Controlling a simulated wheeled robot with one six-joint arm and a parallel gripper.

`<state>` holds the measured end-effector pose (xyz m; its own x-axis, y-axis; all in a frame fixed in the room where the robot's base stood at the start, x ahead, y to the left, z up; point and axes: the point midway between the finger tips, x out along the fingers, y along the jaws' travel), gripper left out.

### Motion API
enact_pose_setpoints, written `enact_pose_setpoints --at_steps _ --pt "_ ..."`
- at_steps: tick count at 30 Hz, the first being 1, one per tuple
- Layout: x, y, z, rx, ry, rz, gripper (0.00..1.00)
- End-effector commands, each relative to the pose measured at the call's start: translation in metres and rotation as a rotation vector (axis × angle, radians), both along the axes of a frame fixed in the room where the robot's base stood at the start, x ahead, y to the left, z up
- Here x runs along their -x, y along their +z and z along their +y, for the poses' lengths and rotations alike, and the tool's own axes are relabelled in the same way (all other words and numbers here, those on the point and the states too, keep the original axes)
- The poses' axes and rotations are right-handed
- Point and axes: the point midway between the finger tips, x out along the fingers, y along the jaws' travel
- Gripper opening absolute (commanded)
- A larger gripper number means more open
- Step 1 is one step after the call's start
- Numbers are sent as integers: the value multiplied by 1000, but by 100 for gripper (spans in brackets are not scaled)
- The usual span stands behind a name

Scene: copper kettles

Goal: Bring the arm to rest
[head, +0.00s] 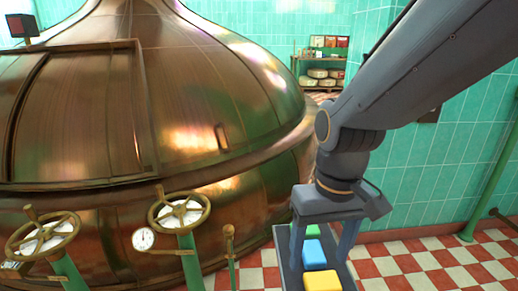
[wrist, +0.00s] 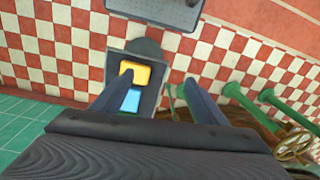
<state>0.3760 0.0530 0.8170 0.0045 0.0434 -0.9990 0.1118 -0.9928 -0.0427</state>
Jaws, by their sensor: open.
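My gripper (head: 320,258) hangs pointing down at the right of the head view, with its two fingers apart and nothing between them. In the wrist view the open fingers (wrist: 157,80) spread above a small dark tray (wrist: 116,58). On the tray lie a yellow block (wrist: 138,73) and a blue block (wrist: 131,100). In the head view the yellow block (head: 322,281), the blue block (head: 314,251) and a green block (head: 312,231) form a row behind and below the fingers. The green block is not visible in the wrist view.
A large copper kettle (head: 130,90) fills the left. Two handwheels (head: 180,212) (head: 42,236) on green stands, a gauge (head: 143,239) and a short brass post (head: 229,250) stand before it. A shelf (head: 322,65) stands at the back. The checkered floor (head: 430,262) at right is mostly clear.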

Motion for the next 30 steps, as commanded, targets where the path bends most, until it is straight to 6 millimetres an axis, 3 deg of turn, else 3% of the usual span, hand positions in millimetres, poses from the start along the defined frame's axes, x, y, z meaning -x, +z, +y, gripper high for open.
enact_pose_setpoints --at_steps 15,30 --pt "6 59 -39 32 -98 9 66" --pt "7 64 -51 39 -120 7 66"
